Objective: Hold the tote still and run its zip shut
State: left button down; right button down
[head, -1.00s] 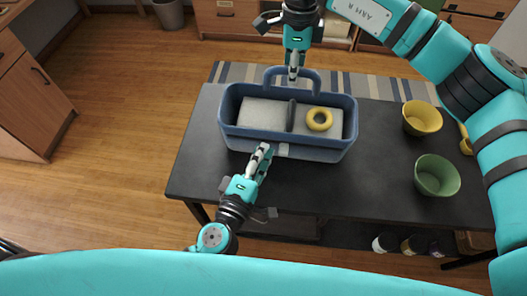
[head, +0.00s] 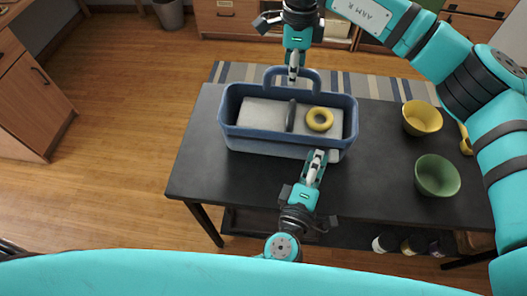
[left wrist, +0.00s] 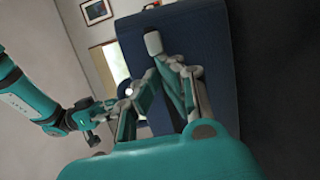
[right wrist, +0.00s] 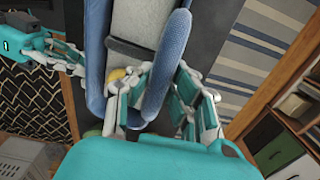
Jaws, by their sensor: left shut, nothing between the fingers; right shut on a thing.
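The blue tote (head: 240,137) stands upright on the dark table, its top open over a light grey inside. My right gripper (head: 293,74) is shut on the looped handle (head: 313,78) at the tote's far side; the handle also passes between its fingers in the right wrist view (right wrist: 163,85). A small grey zip pull (head: 335,156) sits at the right part of the near side. My left gripper (head: 317,157) is shut and empty, just left of the pull. In the left wrist view the pull (left wrist: 153,43) is close to the fingertips; contact is unclear.
A yellow ring (head: 320,119) and a dark divider (head: 291,115) are inside the tote. A yellow bowl (head: 422,118) and a green bowl (head: 437,175) stand at the right. The table's left front part (head: 215,170) is clear.

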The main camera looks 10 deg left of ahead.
pick_arm(q)
jog(key=shift+d, duration=0.45)
jog(key=shift+r, duration=0.1)
jog(key=shift+a, duration=0.1)
pick_arm(e)
jog(key=shift+a, duration=0.1)
pick_arm(q)
jog(key=shift+a, duration=0.35)
jog(key=a, duration=0.3)
jog(key=v, duration=1)
jog(key=shift+a, duration=0.15)
jog(key=shift+w, duration=0.1)
pick_arm(e)
jog(key=c, duration=1.2)
grip_release()
jog(key=shift+o, duration=0.2)
